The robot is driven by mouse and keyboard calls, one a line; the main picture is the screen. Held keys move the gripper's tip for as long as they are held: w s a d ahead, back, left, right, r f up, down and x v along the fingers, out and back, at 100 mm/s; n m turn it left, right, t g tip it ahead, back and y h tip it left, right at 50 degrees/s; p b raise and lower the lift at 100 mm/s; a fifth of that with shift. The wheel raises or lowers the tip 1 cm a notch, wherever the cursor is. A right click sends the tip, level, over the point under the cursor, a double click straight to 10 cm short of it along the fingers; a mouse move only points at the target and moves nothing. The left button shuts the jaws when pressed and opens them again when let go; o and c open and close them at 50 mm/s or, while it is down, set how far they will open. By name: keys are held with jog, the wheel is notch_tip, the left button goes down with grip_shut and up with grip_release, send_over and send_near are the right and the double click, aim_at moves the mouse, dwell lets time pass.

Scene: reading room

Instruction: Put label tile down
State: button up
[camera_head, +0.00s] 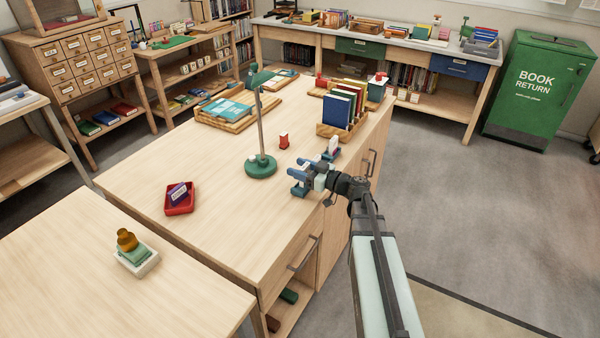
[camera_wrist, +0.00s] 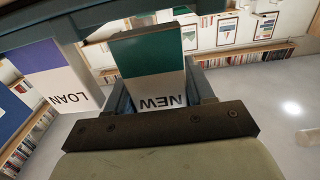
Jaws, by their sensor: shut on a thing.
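My gripper (camera_head: 300,179) is over the right part of the wooden counter, close to its edge. In the wrist view its two fingers are shut on a label tile (camera_wrist: 154,68), green and white, with "NEW" upside down. In the head view I cannot make the held tile out clearly, nor whether it touches anything. A purple and white tile reading "LOAN" (camera_wrist: 62,80) shows left of the fingers in the wrist view. A purple label tile (camera_head: 179,193) leans in a small red tray (camera_head: 188,208) on the counter.
A green lamp (camera_head: 261,166) stands just left of my gripper. A small red object (camera_head: 284,141) and a white upright piece (camera_head: 333,147) are behind it. A wooden rack of books (camera_head: 343,106) stands farther back. The counter (camera_head: 225,205) is clear between lamp and tray.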

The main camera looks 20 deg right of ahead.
jog(key=shift+f, duration=0.8)
jog(key=shift+f, duration=0.2)
jog(key=o, duration=1.1)
jog(key=shift+o, duration=0.2)
jog(key=v, duration=1.3)
jog(key=shift+d+r, duration=0.2)
jog(key=shift+r, duration=0.1)
jog(key=shift+s+d, duration=0.15)
jog(key=shift+d, duration=0.05)
jog(key=c, duration=0.3)
